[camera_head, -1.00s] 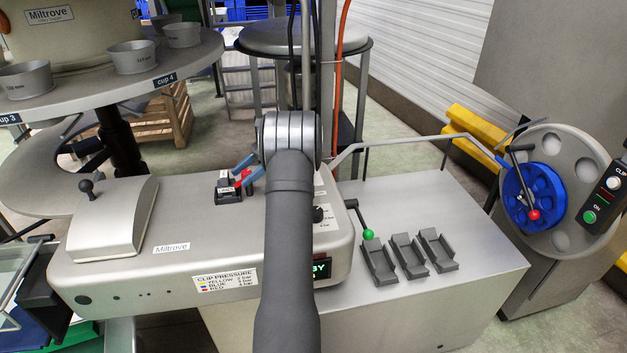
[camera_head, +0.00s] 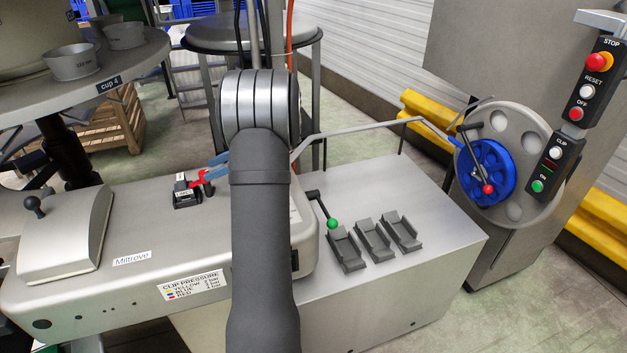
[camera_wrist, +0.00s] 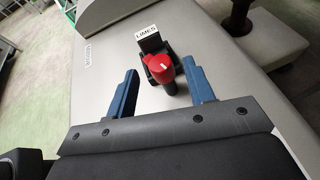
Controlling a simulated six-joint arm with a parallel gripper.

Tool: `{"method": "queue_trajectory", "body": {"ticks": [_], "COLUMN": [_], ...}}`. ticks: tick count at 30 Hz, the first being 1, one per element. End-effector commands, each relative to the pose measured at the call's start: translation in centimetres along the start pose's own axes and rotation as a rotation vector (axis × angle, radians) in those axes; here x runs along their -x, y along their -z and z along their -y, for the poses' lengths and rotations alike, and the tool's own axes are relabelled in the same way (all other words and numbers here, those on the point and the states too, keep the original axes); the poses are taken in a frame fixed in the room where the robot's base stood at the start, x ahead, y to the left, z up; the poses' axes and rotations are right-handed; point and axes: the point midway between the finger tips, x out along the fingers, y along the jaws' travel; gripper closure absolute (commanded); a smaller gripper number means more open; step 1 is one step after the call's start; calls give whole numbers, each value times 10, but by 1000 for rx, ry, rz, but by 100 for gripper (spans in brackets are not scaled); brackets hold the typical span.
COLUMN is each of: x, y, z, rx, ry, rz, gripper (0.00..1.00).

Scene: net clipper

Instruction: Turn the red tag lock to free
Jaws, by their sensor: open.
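The red tag lock (camera_wrist: 163,68) is a red knob with a white mark on its top. It stands in a black holder on the grey machine housing, in front of a tag reading LIMES (camera_wrist: 147,31). In the head view the red lock (camera_head: 203,188) shows partly beside my blue fingers. My gripper (camera_wrist: 160,72) is open, with one finger to the left and one to the right of the lock. There appears to be a gap on both sides. My arm hides part of the housing in the head view.
A black ball-ended lever (camera_head: 34,205) stands on the left cover. A green-ball lever (camera_head: 332,223) and small grey trays (camera_head: 374,240) are to the right. A blue reel (camera_head: 484,172) and a button box (camera_head: 594,85) are at far right.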

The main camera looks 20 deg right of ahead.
Motion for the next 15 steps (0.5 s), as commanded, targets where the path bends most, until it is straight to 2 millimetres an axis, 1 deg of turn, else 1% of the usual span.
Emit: {"method": "queue_trajectory", "body": {"ticks": [1, 3, 15], "x": [11, 25, 106], "y": [0, 0, 0], "z": [1, 0, 1], "rx": [1, 0, 1], "ry": [3, 2, 1], "rz": [-1, -1, -1], "gripper": [52, 52, 52]}}
